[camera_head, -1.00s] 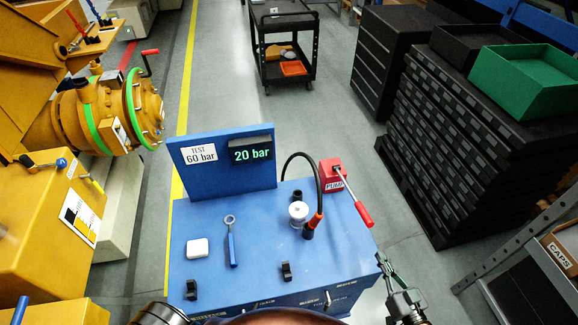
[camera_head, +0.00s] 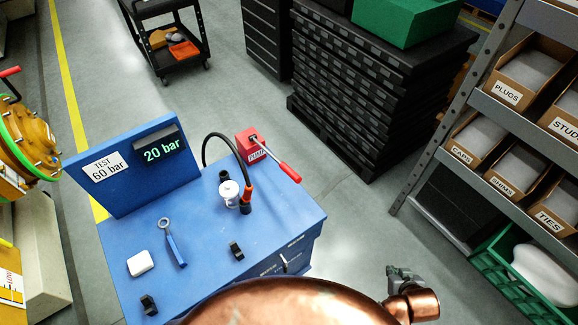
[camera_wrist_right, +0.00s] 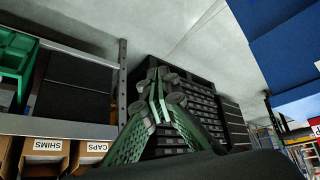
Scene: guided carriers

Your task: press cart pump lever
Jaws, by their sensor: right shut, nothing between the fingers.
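The red pump (camera_head: 250,145) stands at the far right corner of the blue cart top (camera_head: 200,215). Its lever (camera_head: 283,165) has a red grip and slopes down to the right, past the cart's edge. My right gripper (camera_wrist_right: 157,75) shows shut and empty in the wrist view, away from the lever. My left gripper is not in view.
A wrench (camera_head: 171,243), a white block (camera_head: 140,263) and black clips lie on the cart. Shelving with labelled boxes (camera_head: 509,94) stands at right, stacked black crates (camera_head: 375,85) behind. The floor (camera_head: 350,215) between cart and shelving is clear.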

